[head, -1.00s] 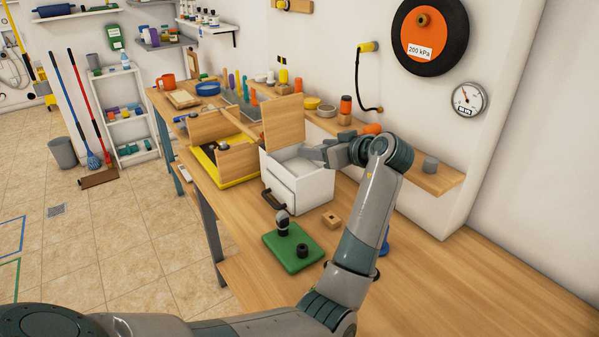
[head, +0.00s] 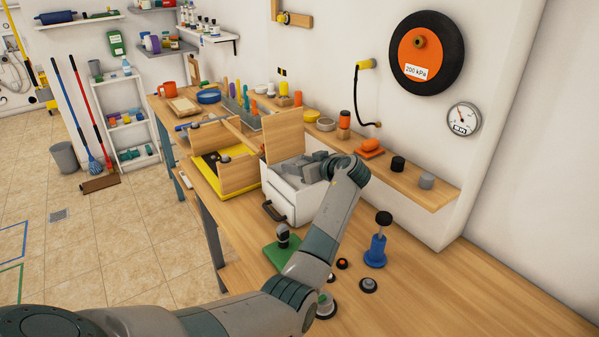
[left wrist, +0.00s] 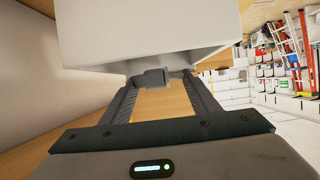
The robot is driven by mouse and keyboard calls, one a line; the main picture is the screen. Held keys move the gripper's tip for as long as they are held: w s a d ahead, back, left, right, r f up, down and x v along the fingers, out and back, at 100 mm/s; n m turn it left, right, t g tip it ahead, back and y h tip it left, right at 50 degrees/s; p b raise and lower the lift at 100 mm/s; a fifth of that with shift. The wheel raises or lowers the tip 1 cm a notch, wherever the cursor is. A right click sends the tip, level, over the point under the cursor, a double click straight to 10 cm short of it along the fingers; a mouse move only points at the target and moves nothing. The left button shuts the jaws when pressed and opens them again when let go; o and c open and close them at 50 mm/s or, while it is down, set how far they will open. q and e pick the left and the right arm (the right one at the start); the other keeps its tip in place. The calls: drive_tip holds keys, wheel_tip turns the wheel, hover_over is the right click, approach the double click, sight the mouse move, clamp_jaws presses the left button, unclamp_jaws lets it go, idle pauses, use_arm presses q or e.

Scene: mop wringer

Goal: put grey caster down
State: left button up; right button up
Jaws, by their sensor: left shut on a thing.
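My left gripper (head: 306,165) is over the open top of the white box (head: 308,204) on the bench, its fingers pointing left and partly below the rim line. In the left wrist view, the gripper (left wrist: 160,82) is shut on a small dark grey piece (left wrist: 150,79), which looks like the grey caster, held between the fingertips. In the head view this piece is hidden by the hand and box. A pale box-like surface (left wrist: 150,35) fills the top of the wrist view. Whether the piece touches anything below is not clear. My right gripper is not in view.
The box's wooden lid (head: 284,136) stands upright behind the opening. A green plate (head: 280,250), a blue pump-like stand (head: 376,250) and small black discs are in front, partly behind my arm. A yellow-edged tray (head: 215,172) is left of the box. The bench at front right is clear.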

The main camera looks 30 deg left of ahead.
sight(299, 183)
use_arm(q)
drive_tip(key=shift+w+a+f, duration=0.1)
drive_tip(key=shift+f+p, duration=1)
drive_tip(key=shift+f, duration=0.9)
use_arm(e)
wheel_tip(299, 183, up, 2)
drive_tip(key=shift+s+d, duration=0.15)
use_arm(q)
drive_tip(key=shift+f, duration=0.2)
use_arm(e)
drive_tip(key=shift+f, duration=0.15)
